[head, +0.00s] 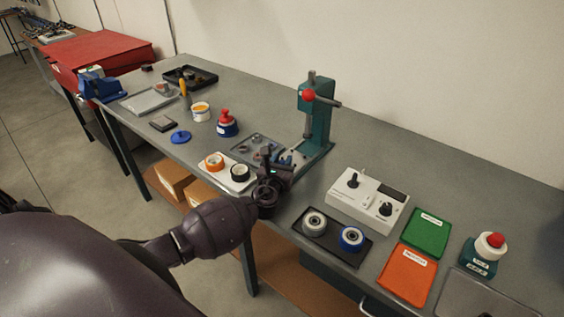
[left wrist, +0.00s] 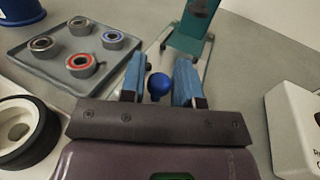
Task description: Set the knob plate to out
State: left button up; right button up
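A pale plate (left wrist: 155,58) lies at the foot of the teal press (head: 317,115), which also shows in the left wrist view (left wrist: 190,32). A round blue knob (left wrist: 158,85) stands at the near end of the plate. My left gripper (head: 284,160) is over the bench in front of the press. In the left wrist view its two blue fingers (left wrist: 158,82) stand apart, one on each side of the knob, with narrow gaps showing. The gripper hides the knob in the head view. My right gripper is not in view.
A grey tray of bearings (left wrist: 75,56) lies left of the gripper, with a white tray of tape rolls (head: 231,184) nearer. A white control box (head: 366,203) and a black tray with two rollers (head: 332,236) are to the right.

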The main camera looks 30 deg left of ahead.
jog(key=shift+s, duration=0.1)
pick_arm(q)
grip_shut()
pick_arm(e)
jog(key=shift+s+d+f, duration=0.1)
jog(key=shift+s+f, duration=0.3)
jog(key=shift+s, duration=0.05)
pick_arm(q)
jog(key=shift+s+a+p, duration=0.15)
jog(key=shift+s+p, duration=0.4)
jog(key=shift+s, duration=1.2)
jog(key=shift+f, duration=0.1)
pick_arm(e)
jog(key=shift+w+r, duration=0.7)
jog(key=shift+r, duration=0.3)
